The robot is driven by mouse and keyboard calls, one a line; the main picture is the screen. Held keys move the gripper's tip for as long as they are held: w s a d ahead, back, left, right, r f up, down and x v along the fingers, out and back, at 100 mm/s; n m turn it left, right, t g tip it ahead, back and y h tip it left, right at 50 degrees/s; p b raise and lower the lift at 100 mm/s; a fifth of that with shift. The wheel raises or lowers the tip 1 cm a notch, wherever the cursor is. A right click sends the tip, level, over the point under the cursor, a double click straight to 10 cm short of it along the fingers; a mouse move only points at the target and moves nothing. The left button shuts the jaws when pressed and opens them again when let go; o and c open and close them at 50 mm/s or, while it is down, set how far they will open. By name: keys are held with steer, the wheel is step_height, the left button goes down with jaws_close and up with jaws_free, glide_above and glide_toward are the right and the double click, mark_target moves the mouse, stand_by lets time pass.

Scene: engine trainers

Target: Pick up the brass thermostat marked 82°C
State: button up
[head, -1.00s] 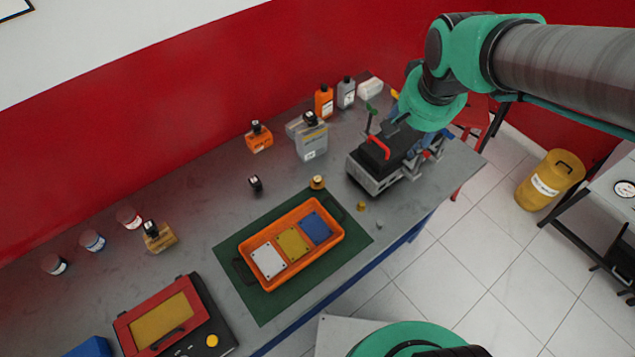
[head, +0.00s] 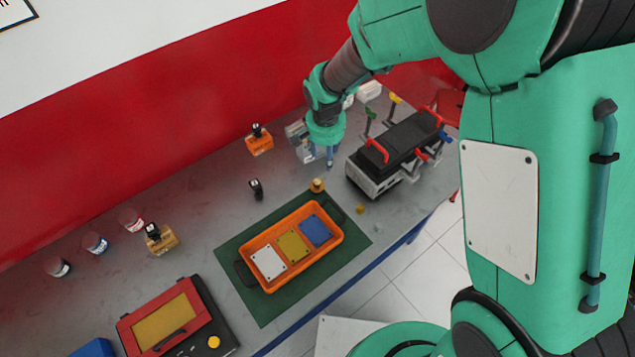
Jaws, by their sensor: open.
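A small brass-coloured piece (head: 317,185) stands at the far edge of the green mat. A second small brass-coloured piece (head: 360,209) lies on the bench to its right, near the mat's right corner. Either could be the thermostat; both are too small to read an 82°C mark. My gripper (head: 322,163) points down above the bench, just beyond the first brass piece and in front of the grey container. It is open, with nothing seen between its fingers.
An orange tray (head: 252,278) with white, yellow and blue plates sits on the green mat (head: 262,313). The engine trainer (head: 376,178) stands right of my gripper. A grey container (head: 303,150) is behind it. A black-topped item (head: 257,190) stands left.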

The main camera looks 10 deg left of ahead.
glide_above(317, 182)
steer(key=s, duration=0.1)
step_height(317, 182, down, 5)
steer(key=shift+s+r, duration=0.1)
steer(key=f, duration=0.5)
steer(key=w+f, duration=0.1)
steer(key=f, duration=0.2)
steer(key=shift+d+f+b, duration=0.1)
steer(key=shift+f+b, duration=0.2)
steer(key=shift+b, duration=0.05)
steer(key=shift+w+f+b, duration=0.15)
steer(key=shift+f+b, duration=0.15)
steer(key=shift+f, duration=2.3)
steer(key=shift+c, duration=0.2)
